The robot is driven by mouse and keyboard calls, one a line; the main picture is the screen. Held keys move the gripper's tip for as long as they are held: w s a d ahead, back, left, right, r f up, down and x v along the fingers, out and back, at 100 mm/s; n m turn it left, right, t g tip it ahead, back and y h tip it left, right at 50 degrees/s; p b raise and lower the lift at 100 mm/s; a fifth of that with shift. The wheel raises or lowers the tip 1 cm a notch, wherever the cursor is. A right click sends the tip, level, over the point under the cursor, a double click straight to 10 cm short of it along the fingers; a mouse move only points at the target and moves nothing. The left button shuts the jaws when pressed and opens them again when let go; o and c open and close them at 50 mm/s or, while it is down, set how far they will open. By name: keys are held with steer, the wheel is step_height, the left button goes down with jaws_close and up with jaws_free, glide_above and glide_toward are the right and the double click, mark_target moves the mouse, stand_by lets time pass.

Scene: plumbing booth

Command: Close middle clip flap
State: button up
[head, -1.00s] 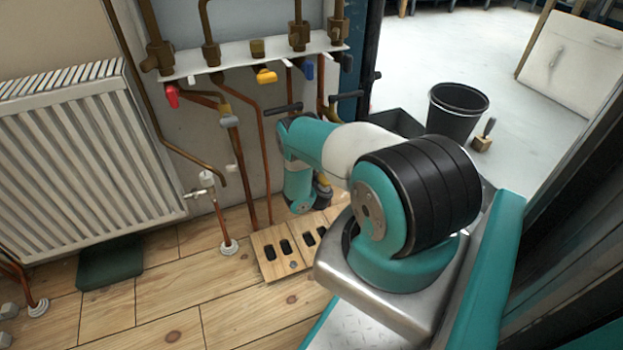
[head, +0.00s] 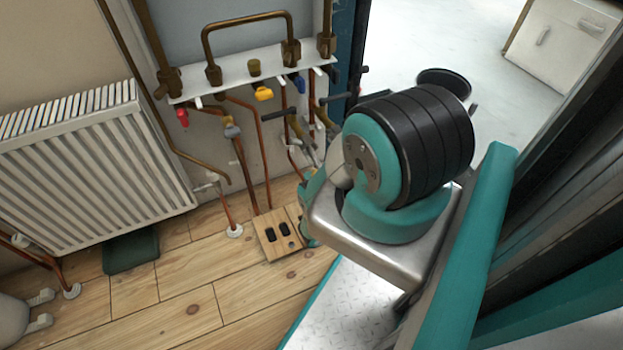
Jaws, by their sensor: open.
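Copper pipes run down the wall below the manifold. A small white clip (head: 235,163) shows beside the left copper pipe; I cannot tell whether its flap is open or shut. The middle clip cannot be singled out with certainty among the small pale parts by the pipes. My gripper (head: 309,156) shows small and grey in front of the right-hand pipes, partly hidden by my own arm. It is open, and nothing shows between its fingers. I cannot tell whether it touches a pipe or clip.
The white manifold shelf (head: 225,85) carries brass fittings and red, yellow and blue valve handles. A ribbed radiator (head: 90,165) stands left. A wooden block with dark slots (head: 270,246) lies on the floor below the pipes. A black bucket (head: 445,80) is behind my arm.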

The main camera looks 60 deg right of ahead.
steer(key=shift+s+a, duration=0.3)
steer(key=shift+s, duration=0.25)
